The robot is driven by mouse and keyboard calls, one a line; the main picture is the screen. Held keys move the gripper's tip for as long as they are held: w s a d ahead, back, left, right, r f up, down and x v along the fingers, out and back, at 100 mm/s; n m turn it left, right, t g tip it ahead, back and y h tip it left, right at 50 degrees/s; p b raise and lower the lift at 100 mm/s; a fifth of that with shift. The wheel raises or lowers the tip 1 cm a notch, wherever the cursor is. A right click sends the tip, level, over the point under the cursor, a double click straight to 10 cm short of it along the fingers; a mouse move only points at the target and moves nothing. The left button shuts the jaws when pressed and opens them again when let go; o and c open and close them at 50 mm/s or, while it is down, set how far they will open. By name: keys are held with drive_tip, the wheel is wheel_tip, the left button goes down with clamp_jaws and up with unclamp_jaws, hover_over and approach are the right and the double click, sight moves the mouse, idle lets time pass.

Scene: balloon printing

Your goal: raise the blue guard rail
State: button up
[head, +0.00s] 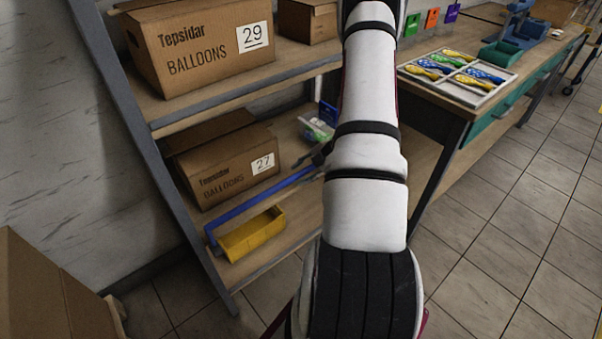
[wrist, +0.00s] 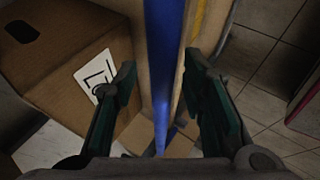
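The blue guard rail (head: 262,196) runs along the lower shelf's front, from a post at the left end toward my arm. It looks low, just above the yellow bin. In the wrist view the blue rail (wrist: 166,70) runs lengthwise between my gripper's two dark green fingers. My gripper (wrist: 160,88) is open, with a gap on each side of the rail. In the head view only a dark bit of my gripper (head: 319,158) shows beside my arm, at the rail's right part. The rail's right end is hidden behind my arm.
The box marked 27 (head: 225,178) stands behind the rail, and the yellow bin (head: 252,235) sits at its front left. The box marked 29 (head: 200,50) is on the shelf above. A workbench with a balloon tray (head: 458,76) stands right. Tiled floor is free at right.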

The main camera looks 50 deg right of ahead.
drive_tip(key=v, duration=1.1)
drive_tip(key=w+a+r+n+g+y+p, duration=0.1)
drive_tip(key=w+a+r+n, duration=0.2)
drive_tip(key=a+r+n, duration=0.7)
drive_tip(key=w+a+r+n+g+y+p, duration=0.1)
drive_tip(key=w+a+r+n+g+p, duration=0.15)
drive_tip(key=a+r+n, duration=0.7)
drive_tip(key=s+a+r+n+g+h, duration=0.1)
drive_tip(key=s+a+r+n, duration=0.3)
drive_tip(key=a+r+n, duration=0.75)
drive_tip(key=s+a+r+n+h+p, duration=0.1)
drive_tip(key=s+a+r+n+h, duration=0.1)
drive_tip(key=s+a+n, duration=0.2)
drive_tip(key=s+a+r+n+t+h+p, duration=0.1)
drive_tip(key=s+n, duration=0.9)
drive_tip(key=n, duration=1)
drive_tip(key=a+r+h+p, duration=0.1)
drive_tip(key=a+r, duration=0.1)
drive_tip(key=a, duration=0.1)
drive_tip(key=shift+a+r, duration=0.2)
drive_tip(key=shift+r, duration=0.1)
